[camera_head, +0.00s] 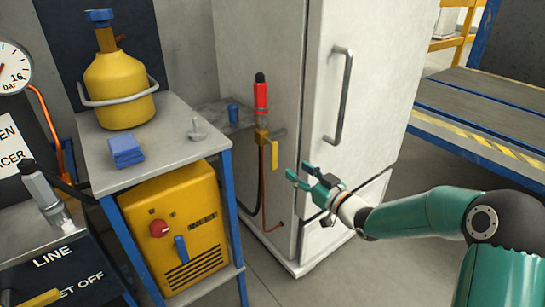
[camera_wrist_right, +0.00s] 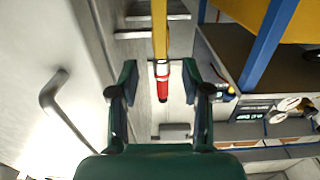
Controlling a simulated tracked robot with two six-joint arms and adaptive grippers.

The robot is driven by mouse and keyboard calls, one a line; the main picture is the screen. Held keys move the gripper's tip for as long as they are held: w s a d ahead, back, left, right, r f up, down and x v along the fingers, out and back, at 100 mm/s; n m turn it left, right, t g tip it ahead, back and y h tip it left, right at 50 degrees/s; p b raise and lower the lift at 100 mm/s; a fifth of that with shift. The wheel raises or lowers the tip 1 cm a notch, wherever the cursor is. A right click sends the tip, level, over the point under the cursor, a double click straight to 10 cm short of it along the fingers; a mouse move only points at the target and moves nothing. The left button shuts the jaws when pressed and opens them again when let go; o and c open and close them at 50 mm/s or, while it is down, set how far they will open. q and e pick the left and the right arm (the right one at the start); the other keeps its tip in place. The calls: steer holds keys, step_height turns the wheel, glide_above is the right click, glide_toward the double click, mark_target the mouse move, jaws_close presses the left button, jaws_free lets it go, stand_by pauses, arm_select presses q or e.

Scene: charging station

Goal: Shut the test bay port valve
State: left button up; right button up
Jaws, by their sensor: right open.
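The port valve is a brass body (camera_head: 262,136) on the side of the white cabinet, with a red grip-like fitting (camera_head: 260,95) upright above it. Its yellow lever (camera_head: 274,155) hangs downward beside the copper pipe. My right gripper (camera_head: 300,176) is open and empty, in front of and to the right of the lever, apart from it. In the right wrist view the open fingers (camera_wrist_right: 159,92) frame the red fitting (camera_wrist_right: 162,88), with a yellow bar (camera_wrist_right: 160,32), apparently the lever, above it. My left gripper is in neither view.
The white cabinet (camera_head: 360,90) with its handle (camera_head: 338,95) stands close behind my right gripper. A grey bench (camera_head: 160,165) holding a yellow bottle (camera_head: 120,92) and blue block (camera_head: 126,150) stands left of the valve. A yellow machine (camera_head: 178,230) sits under it.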

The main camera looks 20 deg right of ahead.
mark_target(274, 155)
steer(key=b+x, duration=0.1)
steer(key=x, duration=1)
steer(key=shift+w+f, duration=0.15)
steer(key=shift+w, duration=0.1)
jaws_close()
steer(key=shift+a, duration=0.35)
steer(key=shift+d, duration=0.1)
